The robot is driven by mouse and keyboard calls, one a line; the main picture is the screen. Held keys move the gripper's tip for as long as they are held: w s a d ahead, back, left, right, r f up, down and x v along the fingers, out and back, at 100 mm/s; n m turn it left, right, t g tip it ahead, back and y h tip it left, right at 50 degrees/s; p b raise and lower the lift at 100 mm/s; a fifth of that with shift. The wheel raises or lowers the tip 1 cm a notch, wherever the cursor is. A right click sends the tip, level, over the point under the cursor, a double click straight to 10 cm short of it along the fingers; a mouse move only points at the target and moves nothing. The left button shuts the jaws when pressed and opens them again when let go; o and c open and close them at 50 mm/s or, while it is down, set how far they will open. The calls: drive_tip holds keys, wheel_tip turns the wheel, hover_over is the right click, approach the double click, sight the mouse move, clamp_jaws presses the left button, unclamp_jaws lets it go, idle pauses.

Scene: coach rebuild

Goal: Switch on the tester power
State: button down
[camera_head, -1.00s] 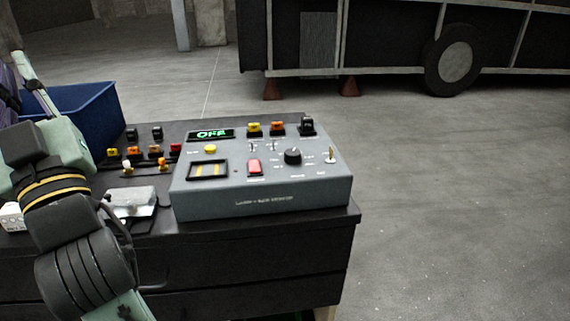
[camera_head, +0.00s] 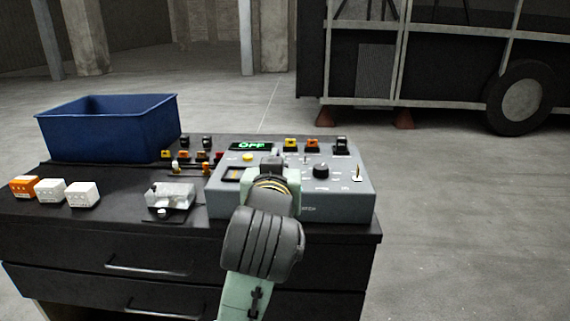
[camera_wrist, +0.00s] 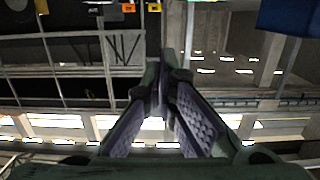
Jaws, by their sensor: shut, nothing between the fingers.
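The grey tester (camera_head: 350,207) stands on the right of the dark cabinet top. Its display (camera_head: 252,146) reads OFF in green. A small metal toggle (camera_head: 357,174) is at its right end, with a black knob (camera_head: 321,171) to the left of it. A yellow button (camera_head: 249,158) is at the left of the panel. The red switch on the panel is hidden behind my arm. My gripper (camera_wrist: 165,85) is shut and empty in the wrist view. In the head view my arm hides it, over the tester's middle. I cannot tell whether it touches the panel.
A blue bin (camera_head: 105,128) stands at the back left. White and orange blocks (camera_head: 52,190) and a clear-topped fixture (camera_head: 170,198) lie on the dark cabinet top (camera_head: 120,208). Several small connectors stand behind. A bus (camera_head: 440,75) is across the open floor.

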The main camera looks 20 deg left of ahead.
drive_tip(key=p+x, duration=1)
drive_tip(key=p, duration=0.1)
drive_tip(key=shift+w, duration=0.1)
wheel_tip(320, 180, down, 3)
drive_tip(key=shift+a+r, duration=0.1)
drive_tip(key=shift+r, duration=0.1)
drive_tip(key=shift+w+f, duration=0.1)
drive_tip(key=shift+f, duration=0.65)
